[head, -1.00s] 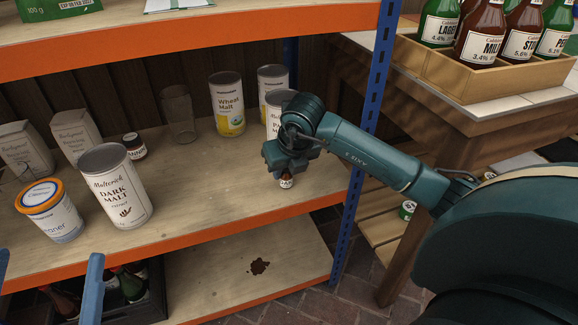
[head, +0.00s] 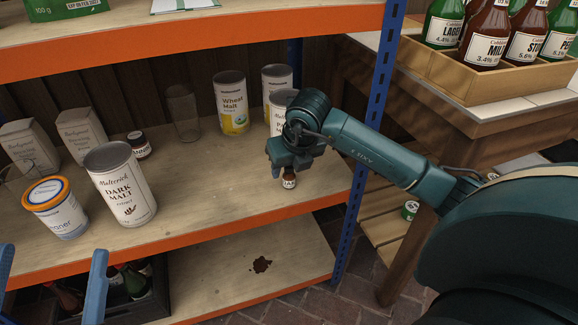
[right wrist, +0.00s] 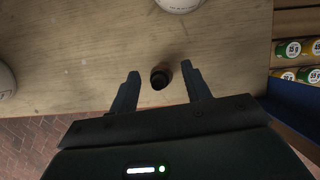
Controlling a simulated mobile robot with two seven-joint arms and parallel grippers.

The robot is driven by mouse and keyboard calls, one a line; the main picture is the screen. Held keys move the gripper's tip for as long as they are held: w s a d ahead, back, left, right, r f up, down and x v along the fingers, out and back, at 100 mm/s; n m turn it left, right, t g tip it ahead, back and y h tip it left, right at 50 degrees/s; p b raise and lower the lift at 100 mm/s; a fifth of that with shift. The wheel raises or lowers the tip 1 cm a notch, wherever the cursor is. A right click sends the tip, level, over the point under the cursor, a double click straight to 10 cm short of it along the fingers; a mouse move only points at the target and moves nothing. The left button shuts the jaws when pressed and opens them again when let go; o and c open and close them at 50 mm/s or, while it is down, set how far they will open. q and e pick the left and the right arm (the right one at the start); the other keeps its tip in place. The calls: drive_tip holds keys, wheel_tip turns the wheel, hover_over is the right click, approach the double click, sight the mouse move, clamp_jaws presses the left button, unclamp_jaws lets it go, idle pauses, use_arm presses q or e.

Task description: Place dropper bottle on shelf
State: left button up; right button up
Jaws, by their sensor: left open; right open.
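The dropper bottle (head: 289,180), small and brown with a white label and dark cap, stands upright on the middle shelf board (head: 215,185) near its right end. My right gripper (head: 292,168) is just over it, open. In the right wrist view the bottle's dark top (right wrist: 160,78) shows between the two spread fingers (right wrist: 160,72), with a gap visible on each side. My left gripper (head: 54,252) is open and empty at the lower left, in front of the shelf; only its blue fingers show.
A blue upright (head: 372,110) bounds the right. The board's front middle is clear.

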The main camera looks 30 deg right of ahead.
drive_tip(key=d+p+v, duration=0.1)
drive_tip(key=p+v, duration=0.3)
drive_tip(key=v, duration=0.7)
drive_tip(key=s+a+f+n+g+y, duration=0.2)
drive_tip(key=s+a+y, duration=0.3)
drive_tip(key=a, duration=0.5)
drive_tip(key=s+a+f+n+g+y, duration=0.25)
drive_tip(key=s+a+y, duration=0.3)
drive_tip(key=a, duration=0.45)
drive_tip(key=s+a+r+m+t+y, duration=0.1)
drive_tip(key=s+a+r+m+y, duration=0.55)
drive_tip(key=r+y, duration=0.5)
drive_tip(key=w+d+r+m+t+h, duration=0.2)
drive_tip(key=w+m+t, duration=0.1)
drive_tip(key=m+t, duration=1.05)
use_arm(q)
drive_tip(key=f+n+y, duration=0.1)
drive_tip(key=f, duration=0.1)
drive_tip(key=s+f+n+g+y, duration=0.1)
drive_tip(key=f+y, duration=0.1)
drive_tip(key=shift+s+d+g, duration=0.1)
drive_tip(key=shift+g, duration=0.2)
use_arm(e)
wheel_tip(320, 180, down, 7)
drive_tip(key=w+d+m+t+h, duration=0.1)
drive_tip(key=d+m+t+h, duration=0.1)
drive_tip(key=m+h, duration=0.8)
drive_tip(key=shift+d+f+m+t, duration=0.25)
drive_tip(key=shift+d+m+t, duration=0.1)
drive_tip(key=shift+m+t, duration=0.7)
